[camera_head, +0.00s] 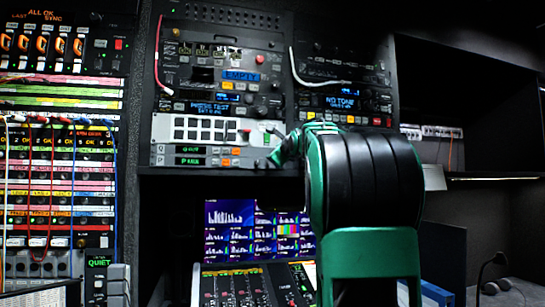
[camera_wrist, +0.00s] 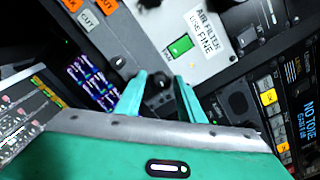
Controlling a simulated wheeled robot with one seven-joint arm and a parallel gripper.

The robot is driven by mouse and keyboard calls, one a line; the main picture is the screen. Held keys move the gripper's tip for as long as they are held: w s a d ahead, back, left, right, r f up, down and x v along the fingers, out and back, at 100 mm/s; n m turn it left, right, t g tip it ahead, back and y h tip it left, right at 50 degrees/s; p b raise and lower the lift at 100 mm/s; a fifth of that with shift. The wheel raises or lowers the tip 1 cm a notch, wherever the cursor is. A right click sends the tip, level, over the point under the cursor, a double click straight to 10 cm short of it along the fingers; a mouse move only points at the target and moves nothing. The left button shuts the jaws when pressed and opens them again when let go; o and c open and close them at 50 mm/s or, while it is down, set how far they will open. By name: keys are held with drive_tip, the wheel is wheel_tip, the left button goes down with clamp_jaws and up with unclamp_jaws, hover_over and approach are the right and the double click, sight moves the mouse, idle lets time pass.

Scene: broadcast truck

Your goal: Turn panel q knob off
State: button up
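Panel q (camera_head: 160,149) is the upper of two thin strips low on the middle rack, with a small green display and an orange button. Panel p (camera_head: 160,161) lies just below it. My gripper (camera_head: 277,158) is at the right end of these strips and hides part of them. In the wrist view my gripper (camera_wrist: 163,92) has its two green fingers apart. A dark round knob (camera_wrist: 162,82), which seems to be panel q's, shows between the fingertips. I cannot tell whether they touch it. Its pointer setting is not readable.
A green rocker switch (camera_wrist: 180,46) and an "AIR FILTER" label (camera_wrist: 208,35) are close to the fingers. Lit monitors (camera_head: 258,230) and a mixing desk (camera_head: 250,285) stand below the rack.

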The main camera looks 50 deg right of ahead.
drive_tip(key=shift+w+d, duration=0.1)
drive_tip(key=shift+w, duration=0.05)
drive_tip(key=shift+c, duration=0.3)
clamp_jaws()
